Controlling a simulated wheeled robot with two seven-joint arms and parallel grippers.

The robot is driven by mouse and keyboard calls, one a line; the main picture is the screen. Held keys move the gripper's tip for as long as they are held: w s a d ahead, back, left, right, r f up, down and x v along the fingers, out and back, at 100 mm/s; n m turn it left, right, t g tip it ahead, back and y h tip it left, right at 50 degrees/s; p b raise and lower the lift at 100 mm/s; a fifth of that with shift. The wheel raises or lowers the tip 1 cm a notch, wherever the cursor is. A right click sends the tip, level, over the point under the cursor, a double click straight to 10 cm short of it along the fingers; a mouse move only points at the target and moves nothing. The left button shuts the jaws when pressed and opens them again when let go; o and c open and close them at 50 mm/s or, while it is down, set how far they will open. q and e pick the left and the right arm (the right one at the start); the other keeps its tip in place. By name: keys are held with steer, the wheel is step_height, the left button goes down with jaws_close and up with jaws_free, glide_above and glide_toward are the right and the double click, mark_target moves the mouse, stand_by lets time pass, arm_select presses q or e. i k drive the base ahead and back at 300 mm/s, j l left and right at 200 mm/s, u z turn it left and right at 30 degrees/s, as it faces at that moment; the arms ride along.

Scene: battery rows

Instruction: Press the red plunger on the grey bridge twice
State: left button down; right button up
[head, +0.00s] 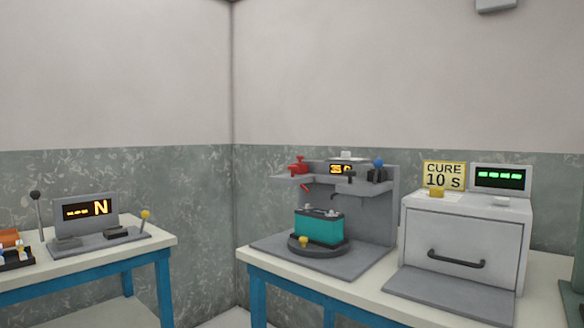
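The grey bridge (383,200) stands on the right-hand table, an upright panel with a shelf jutting out over a grey base plate. The red plunger (298,167) sits on top of the shelf's left end. A small amber display (341,169) is in the middle of the bridge, and a blue knob (378,163) is at its right. Below the shelf, a teal battery (319,227) rests on a dark round turntable (318,249) with a yellow knob at its front. Neither of my grippers shows in the head view.
Right of the bridge is a grey oven-like box (462,236) with a handle, a "CURE 10 S" sign (444,175) and a green display (500,179). On the left table (150,248) is a console (88,216) reading "N", with levers. A gap separates the tables.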

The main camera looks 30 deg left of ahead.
mark_target(292, 169)
steer(key=j+z, duration=0.1)
steer(key=z, duration=0.35)
steer(key=j+z, duration=0.3)
steer(key=j, duration=0.15)
steer(key=k+j+z, duration=0.15)
steer(key=j+z, duration=0.2)
steer(key=k+j+z, duration=0.3)
steer(key=j, duration=0.25)
steer(key=k+j, duration=0.15)
steer(key=j, duration=0.2)
steer(key=k+j, duration=0.1)
steer(key=j, duration=0.3)
steer(key=k+j+z, duration=0.1)
steer(key=j, duration=0.25)
steer(key=k+j, duration=0.2)
steer(key=j, duration=0.15)
steer(key=k+j, duration=0.15)
steer(key=j, duration=0.2)
